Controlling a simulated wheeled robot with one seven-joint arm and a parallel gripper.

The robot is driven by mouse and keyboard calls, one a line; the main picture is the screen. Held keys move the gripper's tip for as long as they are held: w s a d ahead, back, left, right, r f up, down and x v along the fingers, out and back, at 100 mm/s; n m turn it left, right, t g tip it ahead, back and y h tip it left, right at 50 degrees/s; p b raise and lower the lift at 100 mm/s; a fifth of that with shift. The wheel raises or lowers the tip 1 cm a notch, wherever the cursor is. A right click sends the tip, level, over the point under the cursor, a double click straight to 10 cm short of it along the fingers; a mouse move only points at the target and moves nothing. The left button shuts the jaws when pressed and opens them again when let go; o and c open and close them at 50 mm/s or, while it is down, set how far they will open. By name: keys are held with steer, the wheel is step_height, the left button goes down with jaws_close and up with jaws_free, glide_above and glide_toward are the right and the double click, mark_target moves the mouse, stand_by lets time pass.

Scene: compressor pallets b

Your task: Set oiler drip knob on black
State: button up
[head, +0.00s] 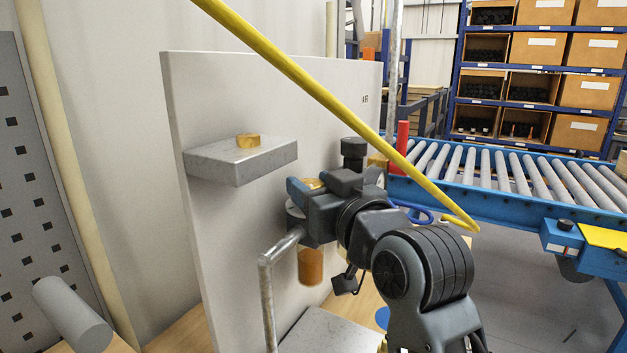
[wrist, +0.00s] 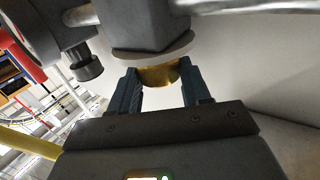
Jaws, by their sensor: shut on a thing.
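The oiler stands against the pale upright panel (head: 230,235) in the head view, with a grey body and an amber bowl (head: 311,266) below. Its brass drip knob (head: 314,184) shows at the top, partly hidden by my gripper. In the wrist view the brass knob (wrist: 158,76) sits between two blue fingers, against a pale grey disc (wrist: 152,50). My gripper (head: 302,190) is shut on the knob; it also shows in the wrist view (wrist: 160,90). No black mark for the knob can be made out.
A grey block (head: 240,165) with a small brass piece (head: 248,140) juts from the panel at left. A bent grey pipe (head: 268,290) stands below my gripper. A yellow hose (head: 320,95) crosses the head view. A roller conveyor (head: 510,175) is at right.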

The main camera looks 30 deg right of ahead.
steer(key=n+y, duration=0.1)
steer(key=n+y+p, duration=0.1)
steer(key=y, duration=0.1)
steer(key=shift+d, duration=0.35)
steer(key=n+g+y, duration=0.1)
steer(key=y, duration=0.1)
steer(key=n+g+y+b, duration=0.1)
steer(key=n+y, duration=0.1)
steer(key=shift+w+d+y, duration=0.1)
steer(key=shift+d+y, duration=0.1)
steer(key=shift+y, duration=0.2)
steer(key=n+g+y+b, duration=0.2)
steer(key=n+g+y, duration=0.1)
steer(key=n+y, duration=0.1)
steer(key=shift+w+g+y, duration=0.15)
steer(key=shift+g+y, duration=0.25)
steer(key=shift+y, duration=0.1)
steer(key=shift+n+g+y+b, duration=0.3)
steer(key=shift+n, duration=0.1)
steer(key=o, duration=1.1)
steer(key=shift+c, duration=0.2)
steer(key=shift+d, duration=0.1)
steer(key=b+v, duration=0.2)
steer(key=v, duration=0.5)
steer(key=shift+s+d, duration=0.2)
steer(key=shift+s, duration=0.1)
